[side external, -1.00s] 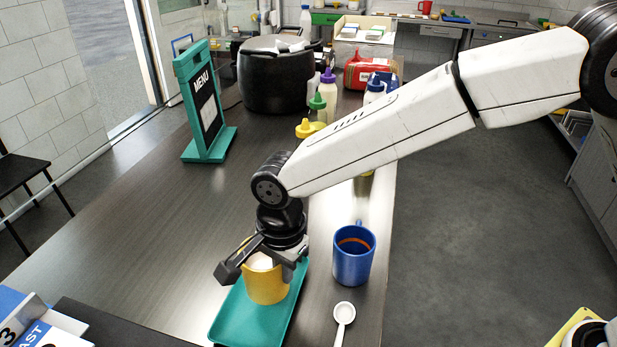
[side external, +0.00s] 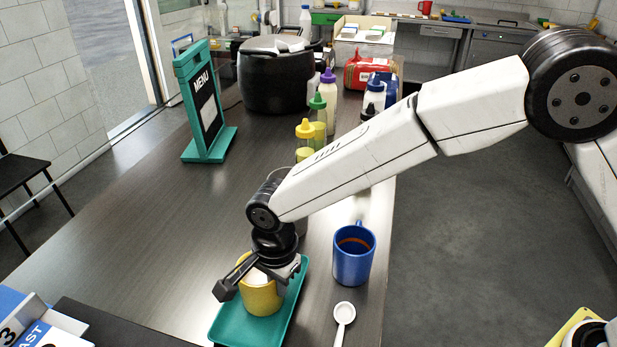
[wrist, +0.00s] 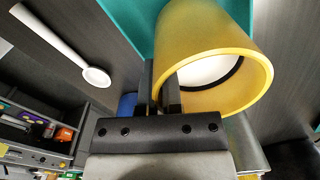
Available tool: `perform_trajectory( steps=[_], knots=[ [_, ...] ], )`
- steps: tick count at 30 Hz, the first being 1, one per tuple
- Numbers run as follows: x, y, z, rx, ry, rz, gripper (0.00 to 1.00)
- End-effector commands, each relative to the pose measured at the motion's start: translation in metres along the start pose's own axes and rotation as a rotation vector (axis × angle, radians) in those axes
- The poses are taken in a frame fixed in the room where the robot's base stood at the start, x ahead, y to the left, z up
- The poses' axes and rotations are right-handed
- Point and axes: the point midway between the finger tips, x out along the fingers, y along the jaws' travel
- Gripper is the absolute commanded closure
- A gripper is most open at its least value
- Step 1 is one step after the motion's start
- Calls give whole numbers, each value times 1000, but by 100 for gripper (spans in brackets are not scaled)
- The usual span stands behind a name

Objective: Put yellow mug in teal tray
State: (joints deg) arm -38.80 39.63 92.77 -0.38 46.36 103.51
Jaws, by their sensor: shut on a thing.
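The yellow mug (side external: 262,298) is at the teal tray (side external: 227,328), over its middle part. I cannot tell whether its base touches the tray. My gripper (side external: 262,272) is above the mug and shut on its wall. In the wrist view the fingers (wrist: 161,98) pinch the rim of the yellow mug (wrist: 205,45), one finger inside and one outside. Something white shows inside the mug. The teal tray (wrist: 140,22) shows behind the mug there.
A blue mug (side external: 352,262) with brown contents stands right of the tray. A white spoon (side external: 344,318) lies in front of it. Several bottles (side external: 327,95), a black pot (side external: 275,80) and a menu stand (side external: 205,110) are farther back.

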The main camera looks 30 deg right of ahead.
Motion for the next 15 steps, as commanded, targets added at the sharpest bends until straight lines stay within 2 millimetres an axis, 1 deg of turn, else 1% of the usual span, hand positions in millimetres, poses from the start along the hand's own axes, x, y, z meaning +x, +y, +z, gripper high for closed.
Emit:
perform_trajectory(
  steps=[5, 11, 12, 14, 15],
  knots=[
    [-2, -1, 0, 0, -1, -4, 100],
    [2, -1, 0, 0, -1, -3, 100],
    [3, 0, 0, 0, 0, 0, 84],
    [3, 0, 0, 0, 0, 0, 65],
    [3, 0, 0, 0, 0, 0, 58]
  ],
)
